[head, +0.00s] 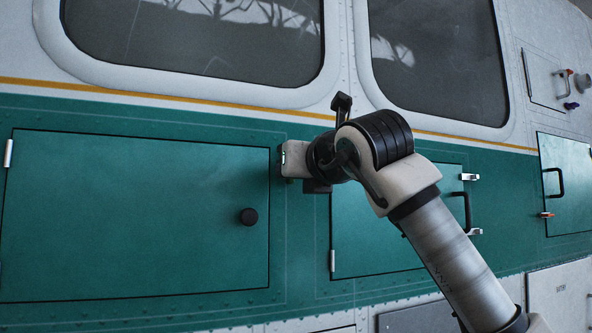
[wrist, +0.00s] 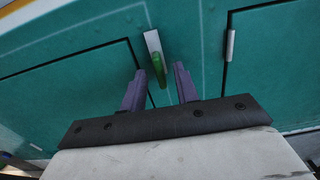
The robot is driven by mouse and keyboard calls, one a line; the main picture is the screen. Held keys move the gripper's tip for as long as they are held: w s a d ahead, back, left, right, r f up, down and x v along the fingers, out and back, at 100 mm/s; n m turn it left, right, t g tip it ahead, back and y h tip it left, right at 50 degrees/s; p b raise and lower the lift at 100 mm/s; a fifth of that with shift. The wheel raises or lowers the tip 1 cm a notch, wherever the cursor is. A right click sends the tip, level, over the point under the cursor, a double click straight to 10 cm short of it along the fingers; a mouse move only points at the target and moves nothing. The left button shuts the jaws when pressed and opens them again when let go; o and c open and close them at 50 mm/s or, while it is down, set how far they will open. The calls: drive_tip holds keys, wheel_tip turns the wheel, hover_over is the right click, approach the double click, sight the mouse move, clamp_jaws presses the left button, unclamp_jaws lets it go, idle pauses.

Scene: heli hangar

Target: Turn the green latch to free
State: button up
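The green latch (wrist: 159,68) shows in the wrist view. It hangs from a pale metal plate (wrist: 152,42) on the green panel, at the edge of a door. My gripper (wrist: 160,71) is open, with one purple finger on each side of the latch's lower end. I see a gap on both sides and no clear contact. In the head view my gripper and wrist cover this spot, and I cannot make out the latch there.
A second door (head: 375,235) with a black handle (head: 466,212) is partly behind my arm. Windows lie above. Further right is another door (head: 572,190) with a handle.

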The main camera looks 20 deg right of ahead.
drive_tip(key=s+b, duration=0.3)
drive_tip(key=s, duration=1)
drive_tip(key=shift+s+d, duration=0.25)
drive_tip(key=shift+s, duration=0.05)
